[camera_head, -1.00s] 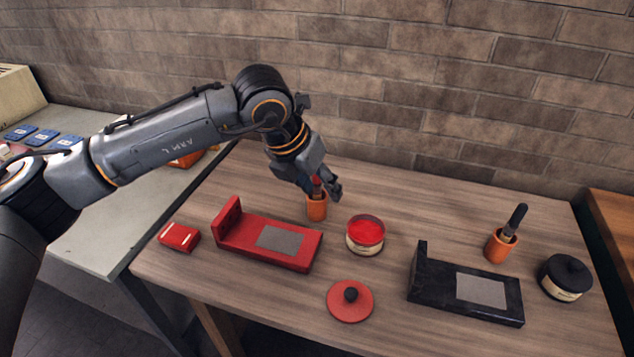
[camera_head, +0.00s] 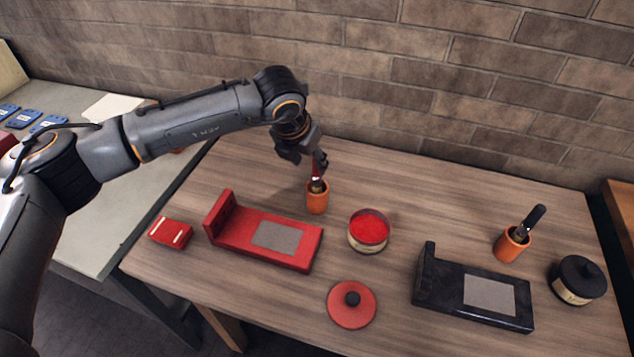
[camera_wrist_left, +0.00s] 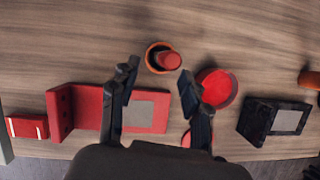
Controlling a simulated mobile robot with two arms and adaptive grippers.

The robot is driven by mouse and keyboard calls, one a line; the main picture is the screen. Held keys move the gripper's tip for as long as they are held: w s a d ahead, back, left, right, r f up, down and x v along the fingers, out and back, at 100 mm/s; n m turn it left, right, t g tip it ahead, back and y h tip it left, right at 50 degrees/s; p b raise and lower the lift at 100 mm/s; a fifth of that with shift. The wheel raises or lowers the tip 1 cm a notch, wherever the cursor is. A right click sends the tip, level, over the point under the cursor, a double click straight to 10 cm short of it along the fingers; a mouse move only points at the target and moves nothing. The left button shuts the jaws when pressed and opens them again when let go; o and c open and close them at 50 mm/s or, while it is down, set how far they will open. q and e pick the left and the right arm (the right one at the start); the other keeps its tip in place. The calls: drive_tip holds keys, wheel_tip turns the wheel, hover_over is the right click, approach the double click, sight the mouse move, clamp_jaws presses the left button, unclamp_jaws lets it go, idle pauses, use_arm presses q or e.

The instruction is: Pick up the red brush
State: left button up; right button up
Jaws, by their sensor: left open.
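The red brush (camera_head: 317,172) stands in an orange cup (camera_head: 317,200) on the wooden table, its red handle pointing up. In the left wrist view the red brush (camera_wrist_left: 168,60) is seen from above inside the orange cup (camera_wrist_left: 152,50). My left gripper (camera_head: 302,158) is just above the cup, at the upper part of the brush. In the left wrist view its two fingers (camera_wrist_left: 158,82) are spread apart, with the brush between and slightly beyond their tips. Nothing is held. My right gripper is not in view.
A red block holder (camera_head: 265,235), an open red tin (camera_head: 369,230) and its red lid (camera_head: 351,304) are near the cup. To the right are a black holder (camera_head: 472,288), a second cup (camera_head: 512,245) with a black brush, and a black-lidded tin (camera_head: 578,280). A brick wall stands behind.

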sight(316, 169)
use_arm(q)
drive_tip(key=shift+w+d+f+p, duration=0.25)
drive_tip(key=shift+d+f+p, duration=0.15)
drive_tip(key=shift+f+p, duration=0.15)
drive_tip(key=p+x, duration=0.1)
drive_tip(key=x, duration=0.2)
drive_tip(key=shift+w+d+f, duration=0.15)
drive_tip(key=shift+d, duration=0.1)
drive_tip(key=shift+w+f, duration=0.1)
drive_tip(key=shift+f, duration=0.1)
clamp_jaws()
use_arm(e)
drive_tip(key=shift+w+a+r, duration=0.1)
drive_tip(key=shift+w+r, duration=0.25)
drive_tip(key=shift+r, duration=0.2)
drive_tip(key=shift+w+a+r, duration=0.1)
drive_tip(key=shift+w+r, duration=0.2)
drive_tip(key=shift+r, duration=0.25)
